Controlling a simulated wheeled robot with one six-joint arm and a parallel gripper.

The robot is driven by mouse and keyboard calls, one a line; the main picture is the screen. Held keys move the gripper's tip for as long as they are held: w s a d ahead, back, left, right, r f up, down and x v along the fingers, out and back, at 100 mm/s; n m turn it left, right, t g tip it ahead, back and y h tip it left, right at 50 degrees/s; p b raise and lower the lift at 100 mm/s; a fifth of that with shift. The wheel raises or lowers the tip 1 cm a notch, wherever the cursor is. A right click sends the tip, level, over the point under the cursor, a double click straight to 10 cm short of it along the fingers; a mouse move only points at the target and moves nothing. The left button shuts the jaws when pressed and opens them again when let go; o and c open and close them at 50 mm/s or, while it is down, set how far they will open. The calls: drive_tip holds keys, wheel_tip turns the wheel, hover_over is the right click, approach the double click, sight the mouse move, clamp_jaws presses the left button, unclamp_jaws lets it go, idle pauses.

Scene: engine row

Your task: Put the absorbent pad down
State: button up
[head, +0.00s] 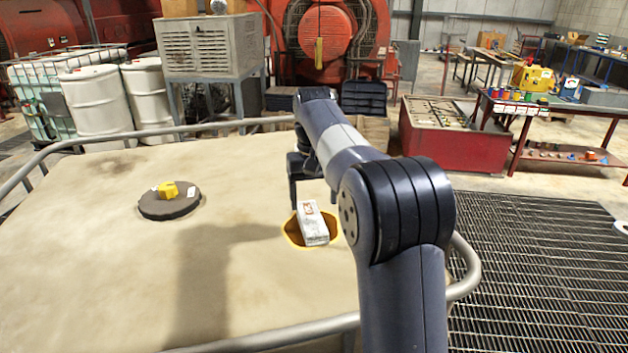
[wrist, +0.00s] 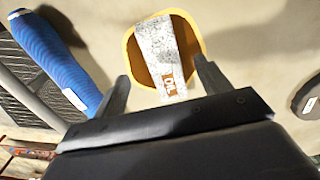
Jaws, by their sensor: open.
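The absorbent pad (head: 313,226) is a pale, speckled slab with an orange-red mark. It lies across a yellow-rimmed brown shape (head: 291,234) on the beige surface. In the wrist view, the pad (wrist: 160,48) shows its OIL lettering at the near end, over the yellow-rimmed shape (wrist: 131,62). My gripper (wrist: 160,78) is open, with one finger on each side of the pad's near end and gaps visible.
A dark round disc (head: 155,208) with a yellow piece (head: 168,190) on it lies to the left. A blue ribbed cylinder (wrist: 52,50) is at the left in the wrist view. A metal rail (head: 160,131) borders the beige surface (head: 100,270), which is largely clear at front left.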

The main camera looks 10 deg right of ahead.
sight(314, 225)
drive_tip(key=shift+r, duration=2.65)
drive_tip(key=shift+f, duration=0.1)
wheel_tip(314, 225, down, 12)
drive_tip(key=shift+r, duration=1.25)
